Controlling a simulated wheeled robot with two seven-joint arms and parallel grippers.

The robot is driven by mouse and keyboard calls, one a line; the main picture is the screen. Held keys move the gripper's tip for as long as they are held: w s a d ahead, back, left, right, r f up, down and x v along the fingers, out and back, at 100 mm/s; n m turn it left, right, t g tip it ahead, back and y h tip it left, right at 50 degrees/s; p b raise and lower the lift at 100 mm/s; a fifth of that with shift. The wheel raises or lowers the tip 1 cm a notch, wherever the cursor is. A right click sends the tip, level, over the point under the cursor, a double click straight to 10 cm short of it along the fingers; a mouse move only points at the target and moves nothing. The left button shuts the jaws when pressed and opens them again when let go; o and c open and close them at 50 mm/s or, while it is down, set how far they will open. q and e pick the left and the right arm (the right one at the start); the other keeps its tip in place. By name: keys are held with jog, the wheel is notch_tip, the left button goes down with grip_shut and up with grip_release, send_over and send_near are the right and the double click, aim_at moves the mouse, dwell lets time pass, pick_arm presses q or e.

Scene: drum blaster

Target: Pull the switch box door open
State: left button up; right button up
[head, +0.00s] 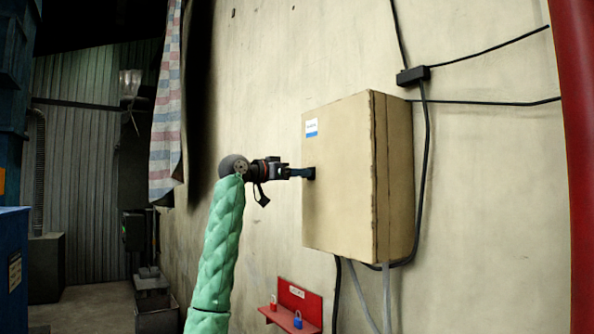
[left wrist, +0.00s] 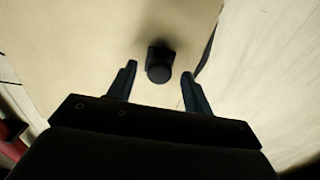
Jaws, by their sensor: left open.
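The switch box (head: 340,210) is a beige box mounted on the wall, with a small white and blue label at its upper left. Its door looks shut. In the left wrist view the door (left wrist: 80,40) fills much of the picture, and a round black knob (left wrist: 160,66) stands out from it. My left gripper (head: 308,173) is at the door's left side in the head view. In the left wrist view its two fingers (left wrist: 158,84) are open, one on each side of the knob, with gaps to both. In the head view the knob is hard to tell from the fingertips.
Black cables and a small junction block (head: 412,76) run beside the box. A red rack (head: 293,300) with small padlocks is on the wall below. A red pillar (head: 578,160) stands at the right. A striped cloth (head: 167,110) hangs at the left.

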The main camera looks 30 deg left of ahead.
pick_arm(q)
jog(key=shift+w, duration=0.1)
jog(key=shift+c, duration=0.2)
jog(key=shift+d, duration=0.1)
grip_shut()
